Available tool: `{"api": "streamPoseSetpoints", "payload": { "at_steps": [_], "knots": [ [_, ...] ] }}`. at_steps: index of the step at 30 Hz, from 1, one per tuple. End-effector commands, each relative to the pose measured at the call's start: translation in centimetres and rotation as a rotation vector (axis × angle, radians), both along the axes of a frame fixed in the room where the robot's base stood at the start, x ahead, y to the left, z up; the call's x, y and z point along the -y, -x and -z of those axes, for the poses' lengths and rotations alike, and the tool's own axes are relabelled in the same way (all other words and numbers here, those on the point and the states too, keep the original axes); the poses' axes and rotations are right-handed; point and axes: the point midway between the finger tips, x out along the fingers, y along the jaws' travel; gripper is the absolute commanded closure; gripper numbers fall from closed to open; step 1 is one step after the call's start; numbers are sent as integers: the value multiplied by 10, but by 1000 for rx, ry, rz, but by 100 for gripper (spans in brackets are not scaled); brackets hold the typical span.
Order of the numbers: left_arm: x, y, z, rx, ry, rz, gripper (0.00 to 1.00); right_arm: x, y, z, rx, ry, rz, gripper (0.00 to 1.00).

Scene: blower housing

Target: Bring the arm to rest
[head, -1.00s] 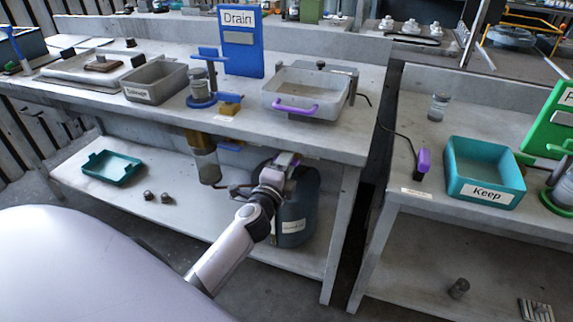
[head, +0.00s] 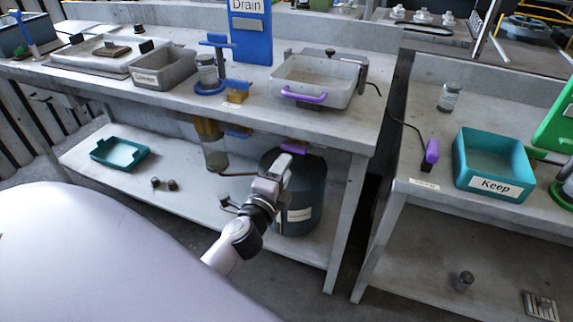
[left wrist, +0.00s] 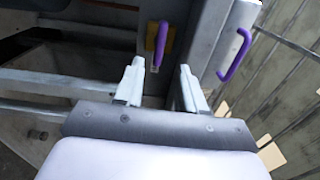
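My left arm reaches in from the bottom of the head view. Its gripper (head: 285,160) is in front of the bench, by the dark drum on the lower shelf. In the left wrist view the two fingers (left wrist: 160,85) stand apart with nothing between them, so the gripper is open and empty. A purple handle (left wrist: 162,38) on a yellow part lies beyond the fingertips. In the head view a purple piece (head: 295,148) shows under the bench edge just above the gripper. My right gripper is not in view.
The bench top (head: 205,108) carries a pale tray with a purple handle (head: 303,97) and a blue Drain sign (head: 250,38). The dark drum (head: 303,192) stands behind the gripper. A teal Keep bin (head: 492,162) is on the right table. Open floor lies between.

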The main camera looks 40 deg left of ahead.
Motion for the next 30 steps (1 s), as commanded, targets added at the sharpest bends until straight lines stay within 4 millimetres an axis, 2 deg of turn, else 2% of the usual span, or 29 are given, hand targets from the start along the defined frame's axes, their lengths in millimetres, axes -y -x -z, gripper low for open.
{"api": "streamPoseSetpoints", "payload": {
  "at_steps": [16,20,23,26,30],
  "knots": [
    [0,1,0,-1,1,0,61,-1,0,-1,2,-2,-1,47],
    [4,7,4,-16,58,8,61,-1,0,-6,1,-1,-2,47],
    [12,22,16,-51,198,22,61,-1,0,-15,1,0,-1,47],
    [27,45,32,-110,414,33,61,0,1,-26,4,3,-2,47],
    [52,87,57,-211,753,18,61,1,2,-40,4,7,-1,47]
  ]
}}
